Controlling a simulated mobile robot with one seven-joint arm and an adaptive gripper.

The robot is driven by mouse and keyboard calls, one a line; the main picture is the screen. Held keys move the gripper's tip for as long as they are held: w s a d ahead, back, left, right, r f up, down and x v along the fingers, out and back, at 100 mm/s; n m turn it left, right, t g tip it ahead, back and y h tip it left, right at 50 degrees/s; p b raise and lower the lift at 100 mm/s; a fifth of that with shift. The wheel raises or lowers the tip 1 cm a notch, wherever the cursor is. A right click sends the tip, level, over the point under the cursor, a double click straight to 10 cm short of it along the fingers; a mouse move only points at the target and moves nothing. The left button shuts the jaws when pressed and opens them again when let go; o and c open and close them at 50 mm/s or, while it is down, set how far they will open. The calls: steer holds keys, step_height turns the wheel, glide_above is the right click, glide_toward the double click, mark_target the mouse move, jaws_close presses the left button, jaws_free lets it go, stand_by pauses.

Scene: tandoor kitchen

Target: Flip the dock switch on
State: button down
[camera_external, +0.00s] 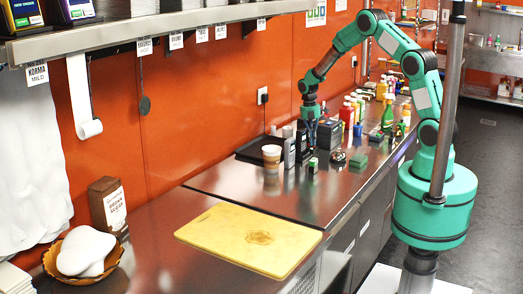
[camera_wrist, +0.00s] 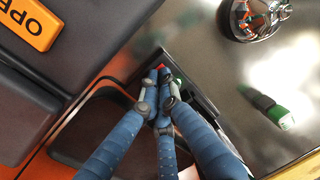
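In the wrist view, my gripper (camera_wrist: 157,98) has its blue fingers drawn together at the tips, with nothing visible between them. Just beyond the tips is a narrow dark unit (camera_wrist: 203,103), which looks like the dock. A small red part (camera_wrist: 160,66) shows at its upper end, perhaps the switch; its position cannot be made out. The fingertips partly cover this area, and I cannot tell whether they touch it. In the outside view, my gripper (camera_external: 310,112) points down over the dark devices at the back of the counter. The switch cannot be made out there.
A paper cup (camera_external: 271,156) stands on the left of the devices. A yellow cutting board (camera_external: 250,238) lies nearer the front. Bottles (camera_external: 388,112) stand behind on the right.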

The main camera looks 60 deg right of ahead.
steer(key=shift+w, duration=0.25)
steer(key=shift+w+r, duration=0.35)
steer(key=shift+w, duration=0.45)
steer(key=shift+r, duration=0.15)
steer(key=shift+w+r+p, duration=0.15)
steer(key=shift+r+p, duration=0.4)
steer(key=shift+p, duration=0.1)
steer(key=shift+s+r+p, duration=0.35)
steer(key=shift+r+p, duration=0.15)
steer(key=shift+r, duration=0.1)
steer(key=shift+s+r+p, duration=0.3)
steer(key=shift+r+p, duration=0.15)
steer(key=shift+r, duration=0.15)
step_height(320, 180, up, 9)
steer(key=shift+r, duration=0.2)
